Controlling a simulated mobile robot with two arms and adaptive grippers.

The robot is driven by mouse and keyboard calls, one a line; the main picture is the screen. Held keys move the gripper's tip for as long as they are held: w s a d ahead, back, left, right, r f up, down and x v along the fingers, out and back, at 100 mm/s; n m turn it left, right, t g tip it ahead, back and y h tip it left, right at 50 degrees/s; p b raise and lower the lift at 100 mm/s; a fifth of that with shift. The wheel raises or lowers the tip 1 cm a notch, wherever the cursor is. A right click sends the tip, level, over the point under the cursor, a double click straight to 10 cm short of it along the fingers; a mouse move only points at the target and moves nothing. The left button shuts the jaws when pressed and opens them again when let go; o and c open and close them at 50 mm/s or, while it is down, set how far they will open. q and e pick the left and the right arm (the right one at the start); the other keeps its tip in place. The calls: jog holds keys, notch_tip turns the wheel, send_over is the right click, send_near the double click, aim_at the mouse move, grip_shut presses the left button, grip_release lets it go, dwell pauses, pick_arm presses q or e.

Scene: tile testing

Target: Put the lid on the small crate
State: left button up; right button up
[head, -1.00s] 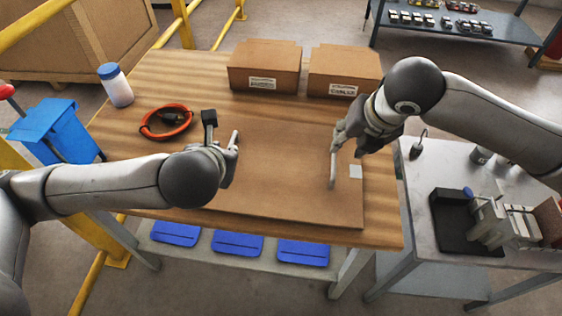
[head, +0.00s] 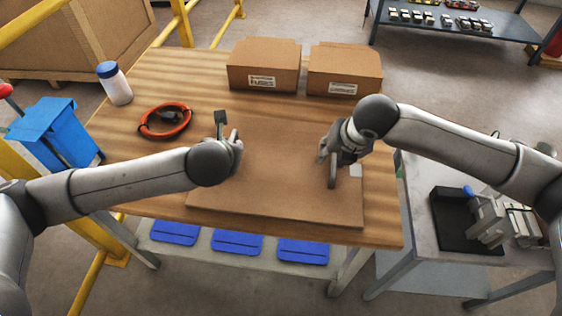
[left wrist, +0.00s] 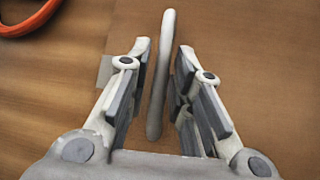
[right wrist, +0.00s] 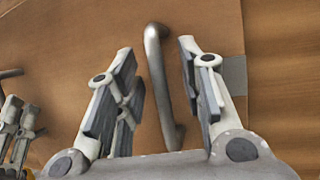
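The lid (head: 275,190) is a flat brown panel lying level over the wooden table top, with a bar handle near each side. My left gripper (head: 237,142) is at the left handle. In the left wrist view the left handle (left wrist: 160,75) stands between its two spread fingers (left wrist: 160,85), with gaps on both sides. My right gripper (head: 327,160) is at the right handle (head: 332,177). In the right wrist view that handle (right wrist: 158,80) lies between the open fingers (right wrist: 160,75). I cannot make out the small crate; whether anything is under the lid is hidden.
Two cardboard boxes (head: 264,66) (head: 345,71) stand behind the lid. An orange coiled cable (head: 165,121) and a blue-capped bottle (head: 115,84) are at the table's left. Blue panels (head: 238,242) lie on a shelf below. A grey side table (head: 408,215) stands at the right.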

pick_arm(q)
jog(key=shift+c, duration=0.3)
pick_arm(e)
jog(key=shift+c, duration=0.2)
pick_arm(q)
grip_shut()
pick_arm(e)
jog(key=c, duration=0.5)
grip_shut()
pick_arm(q)
jog(key=shift+r, duration=0.1)
pick_arm(e)
jog(key=shift+r, duration=0.1)
